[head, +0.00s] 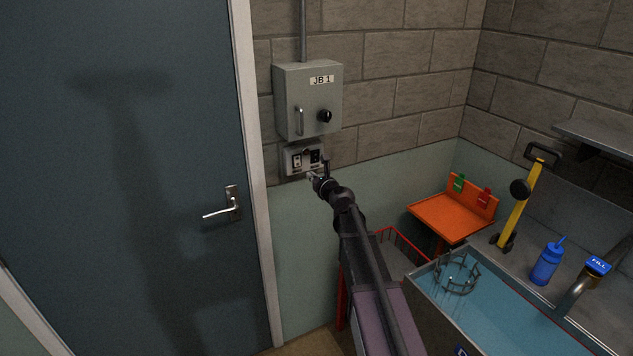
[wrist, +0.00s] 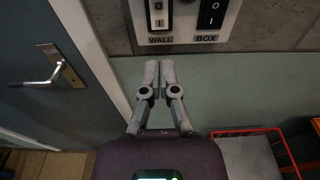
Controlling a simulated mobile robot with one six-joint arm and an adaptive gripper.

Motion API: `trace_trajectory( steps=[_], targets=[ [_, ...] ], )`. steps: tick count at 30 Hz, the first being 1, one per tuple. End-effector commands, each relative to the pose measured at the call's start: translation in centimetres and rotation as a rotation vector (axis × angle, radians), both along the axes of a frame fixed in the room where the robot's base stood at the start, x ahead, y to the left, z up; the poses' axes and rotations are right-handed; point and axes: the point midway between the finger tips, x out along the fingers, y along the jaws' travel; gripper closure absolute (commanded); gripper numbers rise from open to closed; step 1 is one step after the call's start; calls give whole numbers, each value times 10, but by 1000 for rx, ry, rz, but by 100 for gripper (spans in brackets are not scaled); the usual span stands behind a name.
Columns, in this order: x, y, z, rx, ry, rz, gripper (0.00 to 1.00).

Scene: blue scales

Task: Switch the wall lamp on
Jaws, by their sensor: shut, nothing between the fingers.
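A grey switch plate (head: 291,168) is fixed to the wall under a grey box. In the wrist view its left switch, labelled WALL (wrist: 158,12), is partly cut off by the top edge. The black rocker labelled BOX (wrist: 212,14) sits to its right. My gripper (wrist: 160,66) is shut and empty, its two fingertips side by side just below the WALL label in the picture. In the head view my gripper (head: 312,177) is at the plate's lower edge; I cannot tell whether it touches. No lamp is visible.
A door with a lever handle (head: 222,212) stands left of the plate. Above it is the box marked JB 1 (head: 308,100) with a handle and black knob. At right are an orange tray (head: 440,218), a red wire basket (head: 405,245) and a water-filled sink (head: 500,310).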

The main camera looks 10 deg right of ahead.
Motion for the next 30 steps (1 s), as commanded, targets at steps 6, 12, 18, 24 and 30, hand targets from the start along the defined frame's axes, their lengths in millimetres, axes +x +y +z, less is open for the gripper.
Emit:
trace_trajectory(
  steps=[6, 12, 18, 24, 30],
  targets=[
    [37, 8, -5, 0, 0, 1, 100],
    [63, 16, -9, 0, 0, 1, 100],
    [79, 21, -10, 0, 0, 1, 100],
    [83, 22, -11, 0, 0, 0, 100],
    [83, 23, -11, 0, 0, 1, 100]
  ],
)
